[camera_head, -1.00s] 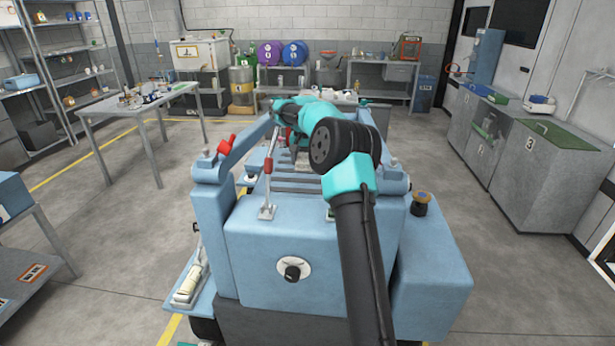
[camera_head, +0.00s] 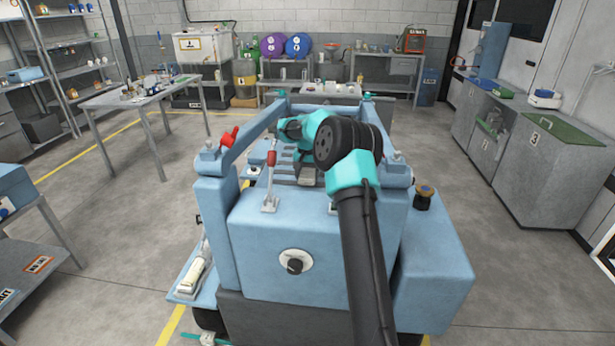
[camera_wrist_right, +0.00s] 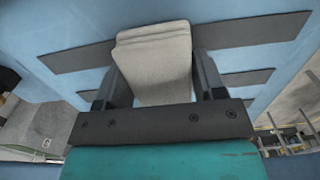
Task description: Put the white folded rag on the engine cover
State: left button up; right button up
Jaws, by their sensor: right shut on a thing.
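The white folded rag (camera_wrist_right: 155,55) shows in the right wrist view as a pale, layered pad between the two dark fingers of my right gripper (camera_wrist_right: 158,82). The gripper is shut on it. Below the rag is the light-blue engine cover (camera_wrist_right: 85,28) with dark slots. I cannot tell whether the rag touches it. In the head view the engine cover (camera_head: 282,178) lies inside the blue machine frame, partly hidden by my right arm. A small pale piece of the rag (camera_head: 308,178) shows below my right wrist. My left gripper is not in view.
Blue frame rails (camera_head: 240,145) with a red-handled part (camera_head: 229,136) and a red-and-white strut (camera_head: 271,180) stand around the cover. A table (camera_head: 140,95) with small parts is at the left, a numbered grey cabinet (camera_head: 540,170) at the right. The floor beside the machine is mostly clear.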

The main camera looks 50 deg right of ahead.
aim_at(308, 172)
jog(key=shift+f, duration=0.4)
jog(key=shift+f, duration=0.2)
jog(key=o, duration=0.9)
jog(key=shift+c, duration=0.2)
notch_tip(308, 172, up, 12)
jog(key=shift+d+r, duration=0.15)
jog(key=shift+r, duration=0.1)
